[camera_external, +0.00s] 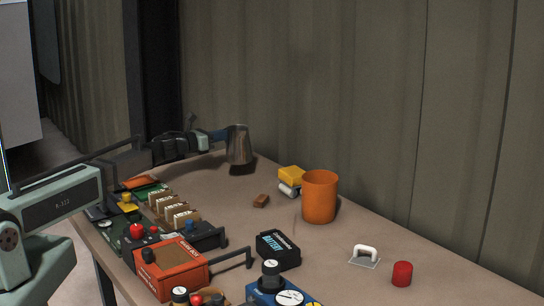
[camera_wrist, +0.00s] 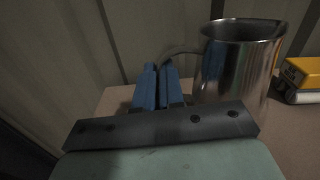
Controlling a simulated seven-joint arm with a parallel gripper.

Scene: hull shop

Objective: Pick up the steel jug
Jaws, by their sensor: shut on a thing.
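The steel jug (camera_external: 239,146) is upright at the far end of the table, with a dark shadow directly below it. It seems to be slightly above the tabletop. In the wrist view the jug (camera_wrist: 238,65) stands right of my fingers, its open rim up and its curved handle (camera_wrist: 182,49) reaching toward them. My gripper (camera_external: 222,134) comes from the left. Its blue fingers (camera_wrist: 158,82) are close together, shut on the handle. The fingers hide the lower handle.
An orange cup (camera_external: 319,197), a yellow object (camera_external: 291,174) and a small brown block (camera_external: 261,200) are right of the jug. A battery (camera_external: 278,250), an orange box (camera_external: 171,267) and several devices crowd the near table. A corrugated wall (camera_external: 350,90) rises behind.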

